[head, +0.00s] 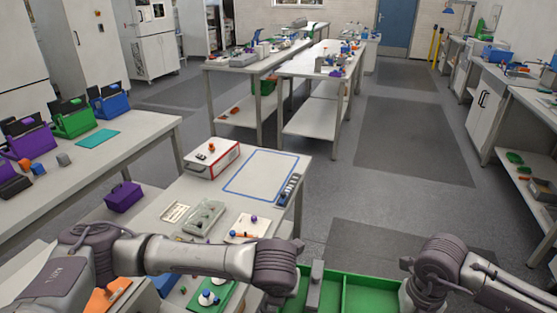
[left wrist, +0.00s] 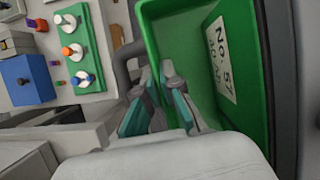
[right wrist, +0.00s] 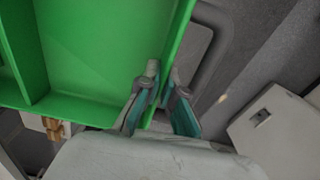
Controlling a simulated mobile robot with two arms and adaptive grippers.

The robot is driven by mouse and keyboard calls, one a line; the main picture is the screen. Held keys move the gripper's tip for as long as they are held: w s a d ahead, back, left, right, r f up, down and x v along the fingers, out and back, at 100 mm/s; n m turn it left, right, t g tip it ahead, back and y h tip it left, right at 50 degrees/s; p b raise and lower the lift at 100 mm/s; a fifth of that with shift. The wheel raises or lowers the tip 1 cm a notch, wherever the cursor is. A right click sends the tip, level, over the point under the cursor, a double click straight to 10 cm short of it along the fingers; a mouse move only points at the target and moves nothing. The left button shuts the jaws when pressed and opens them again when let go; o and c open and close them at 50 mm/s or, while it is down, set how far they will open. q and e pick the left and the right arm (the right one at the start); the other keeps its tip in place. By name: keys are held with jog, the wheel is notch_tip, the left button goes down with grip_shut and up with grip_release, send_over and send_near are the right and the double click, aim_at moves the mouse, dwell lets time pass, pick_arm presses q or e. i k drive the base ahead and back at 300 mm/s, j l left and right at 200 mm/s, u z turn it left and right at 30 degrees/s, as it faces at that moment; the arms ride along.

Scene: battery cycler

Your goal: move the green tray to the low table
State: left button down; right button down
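The green tray (head: 370,297) is at the bottom of the head view, held between my two arms; its near part is cut off. It has inner dividers, and a white "No. 57" label (left wrist: 221,60) shows in the left wrist view. My left gripper (left wrist: 159,72) has its fingers close together on either side of the tray wall. My right gripper (right wrist: 160,75) likewise pinches the opposite wall. The tray's inside looks empty where visible. A table with a blue outlined rectangle (head: 262,175) stands ahead; I cannot tell whether it is the low table.
That table bears a red-and-white box (head: 212,160), a grey case (head: 203,217) and small parts; its outlined area is bare. A long bench (head: 150,130) with coloured bins stands left. Open floor (head: 410,140) with dark mats lies right, bordered by counters.

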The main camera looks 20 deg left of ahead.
aim_at(263, 172)
jog(key=i+l, duration=0.1)
jog(key=i, duration=3.45)
jog(key=i+u, duration=0.1)
jog(key=u, duration=0.65)
jog(key=i+u, duration=0.15)
jog(key=u, duration=1.9)
